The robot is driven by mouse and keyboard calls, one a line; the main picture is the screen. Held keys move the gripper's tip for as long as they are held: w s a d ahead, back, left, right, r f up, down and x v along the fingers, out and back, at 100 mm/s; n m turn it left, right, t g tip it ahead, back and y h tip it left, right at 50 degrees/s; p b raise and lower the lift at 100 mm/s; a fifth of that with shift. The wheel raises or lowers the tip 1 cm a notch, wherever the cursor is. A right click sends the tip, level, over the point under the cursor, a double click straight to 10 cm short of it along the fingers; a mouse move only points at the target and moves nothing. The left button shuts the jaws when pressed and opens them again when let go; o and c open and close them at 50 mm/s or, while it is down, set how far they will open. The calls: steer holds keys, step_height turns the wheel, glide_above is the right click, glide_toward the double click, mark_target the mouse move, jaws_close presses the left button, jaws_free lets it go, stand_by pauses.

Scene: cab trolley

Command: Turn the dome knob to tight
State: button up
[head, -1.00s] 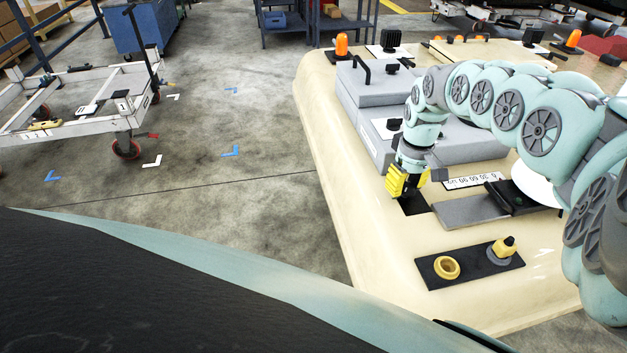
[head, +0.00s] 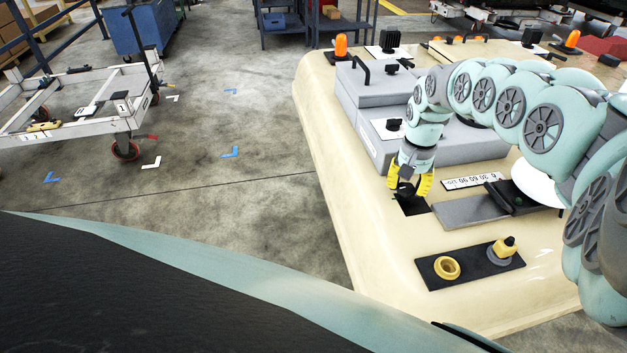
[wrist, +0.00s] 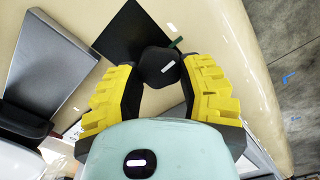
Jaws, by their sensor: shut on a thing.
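The dome knob (wrist: 160,62) is dark and rounded, with a short white mark on its top. It stands on a black square plate (wrist: 128,30). A green strip (wrist: 177,43) lies beside the knob on the plate's edge, and the white mark does not point straight at it. My gripper (wrist: 162,72) has its yellow-and-black fingers on both sides of the knob, shut on it. In the head view, my gripper (head: 409,191) points down at the black plate (head: 414,206), and the knob shows only as a dark shape between the fingers.
A grey flat plate (head: 468,209) and a number label (head: 470,182) lie right of the knob. Grey boxes (head: 390,85) stand behind.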

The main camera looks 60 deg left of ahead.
mark_target(407, 185)
steer(key=shift+m, duration=0.4)
steer(key=o, duration=1.2)
step_height(407, 185, up, 12)
stand_by(0.6)
